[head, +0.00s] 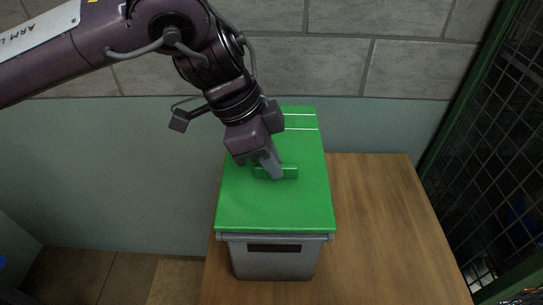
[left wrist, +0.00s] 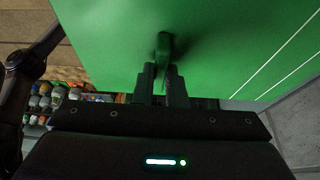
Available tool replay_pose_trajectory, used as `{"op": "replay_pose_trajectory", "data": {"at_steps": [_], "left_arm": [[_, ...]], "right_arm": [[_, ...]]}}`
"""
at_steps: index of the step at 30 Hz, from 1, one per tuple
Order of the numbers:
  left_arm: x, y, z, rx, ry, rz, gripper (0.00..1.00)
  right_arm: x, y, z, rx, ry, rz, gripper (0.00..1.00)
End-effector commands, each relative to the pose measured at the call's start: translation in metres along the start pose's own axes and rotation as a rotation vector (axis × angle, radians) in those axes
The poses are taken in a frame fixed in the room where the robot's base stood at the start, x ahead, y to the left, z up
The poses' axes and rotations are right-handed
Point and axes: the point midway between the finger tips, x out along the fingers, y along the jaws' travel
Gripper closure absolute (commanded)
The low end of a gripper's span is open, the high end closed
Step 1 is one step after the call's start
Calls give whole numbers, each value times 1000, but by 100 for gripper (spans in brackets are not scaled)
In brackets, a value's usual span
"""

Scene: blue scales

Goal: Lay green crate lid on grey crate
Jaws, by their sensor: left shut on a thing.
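The green crate lid (head: 280,207) lies over the top of the grey crate (head: 273,262). It looks level and covers the crate's opening, with its front edge along the crate's rim; whether it touches all round I cannot tell. My left gripper (head: 272,173) comes from above and is shut on the lid's raised green handle (head: 290,172). In the left wrist view the fingers (left wrist: 165,75) close around the handle, with the lid (left wrist: 110,35) filling much of the view. The crate's inside is hidden. My right gripper is not in view.
The crate stands on a wooden table (head: 385,240), with bare tabletop to its right. A grey block wall (head: 310,55) is behind, and a green-framed mesh panel (head: 500,110) stands at the right. Several colourful items (left wrist: 40,105) show blurred in the left wrist view.

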Motion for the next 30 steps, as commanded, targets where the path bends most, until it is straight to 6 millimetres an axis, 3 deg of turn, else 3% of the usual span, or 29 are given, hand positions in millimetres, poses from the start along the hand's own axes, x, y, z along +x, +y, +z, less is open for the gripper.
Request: {"op": "replay_pose_trajectory", "data": {"at_steps": [10,11,12,17,30], "left_arm": [[0,0,0,0,1,-1,100],[0,0,0,0,1,-1,88],[0,0,0,0,1,-1,82],[0,0,0,0,0,-1,63],[-6,0,-2,-1,-1,0,63]], "right_arm": [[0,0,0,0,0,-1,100],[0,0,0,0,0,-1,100],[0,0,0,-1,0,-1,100],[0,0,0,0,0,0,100],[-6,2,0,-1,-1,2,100]]}}
